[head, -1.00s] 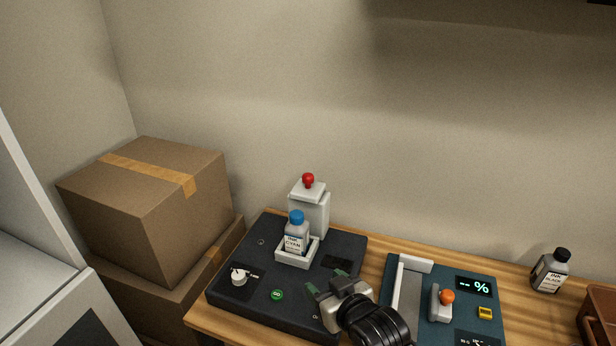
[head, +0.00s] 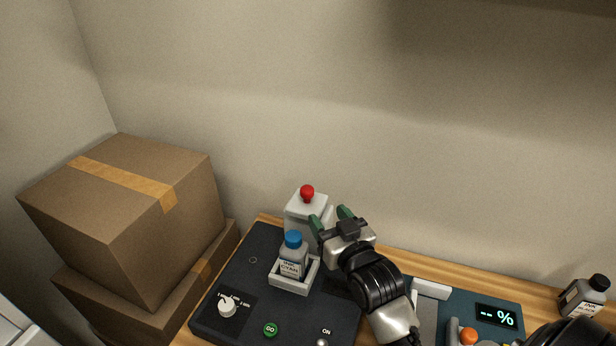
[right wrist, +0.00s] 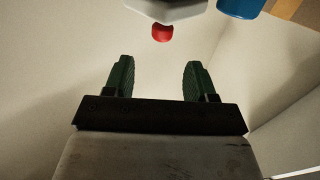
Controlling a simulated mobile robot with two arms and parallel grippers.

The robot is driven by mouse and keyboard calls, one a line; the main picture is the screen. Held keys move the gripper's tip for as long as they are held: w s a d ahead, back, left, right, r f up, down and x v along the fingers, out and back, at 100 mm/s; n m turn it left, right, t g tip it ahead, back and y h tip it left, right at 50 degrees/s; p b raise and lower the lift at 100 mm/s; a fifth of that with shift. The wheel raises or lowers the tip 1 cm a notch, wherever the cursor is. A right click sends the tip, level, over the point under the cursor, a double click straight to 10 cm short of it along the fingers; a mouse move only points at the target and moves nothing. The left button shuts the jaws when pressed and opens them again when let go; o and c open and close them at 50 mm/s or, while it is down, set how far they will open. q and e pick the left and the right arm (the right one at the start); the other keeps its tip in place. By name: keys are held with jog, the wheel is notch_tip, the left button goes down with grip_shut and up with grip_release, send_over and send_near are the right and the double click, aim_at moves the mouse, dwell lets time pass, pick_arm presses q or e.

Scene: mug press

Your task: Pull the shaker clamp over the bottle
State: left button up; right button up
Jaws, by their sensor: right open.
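The shaker (head: 240,290) is a dark slab on the wooden table. A blue-capped bottle (head: 292,260) labelled cyan stands upright in its white square holder (head: 291,286). Behind the bottle is the white clamp block (head: 296,208) with a red knob (head: 307,192) on top. My right gripper (head: 331,218) is open and empty, just right of the clamp block. In the right wrist view, the gripper (right wrist: 158,78) has its fingers apart, with the red knob (right wrist: 162,33) beyond them and the blue cap (right wrist: 240,6) at upper right. The left gripper does not show.
The shaker carries a white dial (head: 227,307) and a green GO button (head: 270,329). A teal device (head: 480,300) with a % display is at right, and another dark-capped bottle (head: 585,297) stands further right. Cardboard boxes (head: 125,220) are at left.

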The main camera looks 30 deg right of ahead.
aim_at(310, 194)
jog(key=w, duration=0.2)
jog(key=w+r+p, duration=0.1)
jog(key=w, duration=0.1)
jog(key=shift+w+a, duration=0.15)
jog(key=shift+w, duration=0.05)
jog(key=w, duration=0.3)
jog(key=w+p, duration=0.1)
jog(key=shift+w+d+f, duration=0.25)
jog(key=shift+f, duration=0.05)
jog(key=shift+w, duration=0.55)
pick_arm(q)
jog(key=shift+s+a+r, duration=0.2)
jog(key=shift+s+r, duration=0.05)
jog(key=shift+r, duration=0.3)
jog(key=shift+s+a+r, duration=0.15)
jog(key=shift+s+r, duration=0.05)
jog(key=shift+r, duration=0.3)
pick_arm(e)
jog(key=shift+c, duration=0.5)
